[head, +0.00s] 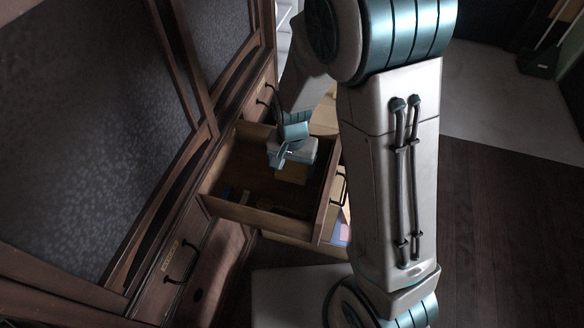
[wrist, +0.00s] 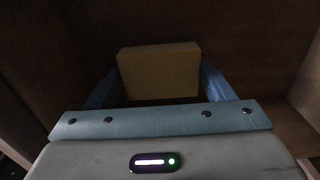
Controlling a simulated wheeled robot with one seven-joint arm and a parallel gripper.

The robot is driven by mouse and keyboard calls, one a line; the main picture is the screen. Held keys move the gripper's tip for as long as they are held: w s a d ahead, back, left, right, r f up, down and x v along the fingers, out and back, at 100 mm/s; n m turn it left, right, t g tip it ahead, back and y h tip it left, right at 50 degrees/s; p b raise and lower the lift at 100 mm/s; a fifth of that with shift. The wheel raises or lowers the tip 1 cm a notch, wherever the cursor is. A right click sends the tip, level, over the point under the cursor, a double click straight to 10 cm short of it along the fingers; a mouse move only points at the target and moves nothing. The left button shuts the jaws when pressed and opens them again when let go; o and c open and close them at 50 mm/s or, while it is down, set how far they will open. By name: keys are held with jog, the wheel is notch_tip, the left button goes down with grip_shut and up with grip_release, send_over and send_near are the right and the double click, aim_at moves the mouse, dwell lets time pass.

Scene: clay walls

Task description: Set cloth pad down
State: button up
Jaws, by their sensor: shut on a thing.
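The cloth pad (wrist: 158,72) shows in the wrist view as a tan, block-like piece between the two blue fingers. My gripper (wrist: 158,88) is shut on it. In the head view the pad (head: 291,174) shows as a yellowish patch just below my gripper (head: 287,160). The gripper is over the open wooden drawer (head: 247,213), within its outline. I cannot tell whether the pad touches the drawer's bottom. My gripper hides part of the pad in the head view.
Small dark and yellowish items (head: 264,203) lie in the drawer's near part; they are too dim to name. The wooden cabinet (head: 185,262) with dark handles runs along the left. Dark floor (head: 490,220) lies open at the right.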

aim_at(292, 170)
jog(key=shift+f, duration=0.1)
jog(key=shift+f, duration=0.15)
jog(key=o, duration=1)
jog(key=shift+c, duration=0.2)
notch_tip(292, 170, up, 12)
jog(key=r+p, duration=0.1)
jog(key=p, duration=0.3)
jog(key=s+d+r+n, duration=0.2)
jog(key=s+d+r, duration=0.1)
jog(key=s+d, duration=0.3)
jog(key=s+d+r+n+t, duration=0.1)
jog(key=s+d+r+n, duration=0.1)
jog(key=s+d+r, duration=0.2)
jog(key=shift+s+d+r+t, duration=0.15)
jog(key=shift+s+d+t, duration=0.15)
jog(key=shift+s+d, duration=0.75)
